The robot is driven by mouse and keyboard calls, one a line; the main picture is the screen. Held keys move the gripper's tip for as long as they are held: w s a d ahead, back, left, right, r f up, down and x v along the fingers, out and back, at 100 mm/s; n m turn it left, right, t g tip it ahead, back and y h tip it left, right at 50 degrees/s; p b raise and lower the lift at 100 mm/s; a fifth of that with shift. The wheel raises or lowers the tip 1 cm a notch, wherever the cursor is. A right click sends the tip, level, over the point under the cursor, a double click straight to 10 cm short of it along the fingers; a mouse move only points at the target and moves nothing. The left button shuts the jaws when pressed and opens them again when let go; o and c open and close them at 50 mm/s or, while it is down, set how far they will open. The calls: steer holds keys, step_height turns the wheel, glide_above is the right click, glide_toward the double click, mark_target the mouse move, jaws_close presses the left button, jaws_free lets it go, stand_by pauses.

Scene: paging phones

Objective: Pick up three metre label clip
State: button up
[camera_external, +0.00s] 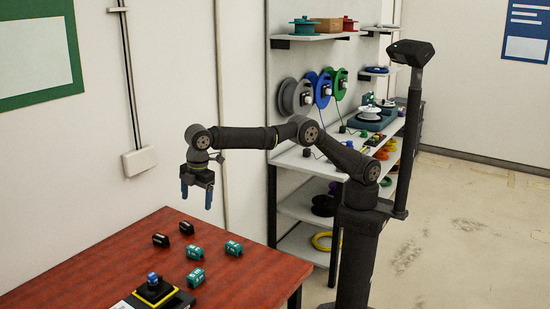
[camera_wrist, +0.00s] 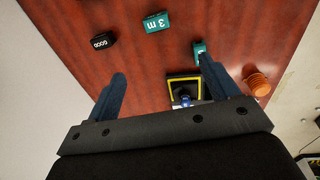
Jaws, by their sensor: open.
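The three metre label clip (camera_wrist: 157,22) is a teal block with a white "3 m" marking. It lies on the red-brown table in the upper middle of the wrist view. Several teal clips show on the table in the external view, including one at the front (camera_external: 196,277); their markings are too small to read there. My gripper (camera_external: 197,196) is open and empty, high above the table's back part, pointing down. In the wrist view its two blue fingers (camera_wrist: 162,72) are spread wide, with the clip beyond their tips. The right finger partly covers another teal clip (camera_wrist: 199,48).
A black stand with a yellow border (camera_external: 153,291) and blue top is at the table's front. An orange ribbed piece (camera_wrist: 257,84) is at right. Shelves (camera_external: 315,37) with reels stand behind my arm.

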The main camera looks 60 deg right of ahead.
steer(key=g, duration=0.1)
glide_above(194, 248)
step_height(194, 248, down, 5)
steer(key=shift+n+h, duration=0.3)
step_height(194, 248, down, 10)
steer(key=shift+s+d+f, duration=0.1)
steer(key=shift+s+f, duration=0.05)
steer(key=shift+f, duration=3.3)
steer(key=c, duration=1)
steer(key=shift+c, duration=0.2)
steer(key=shift+r, duration=0.15)
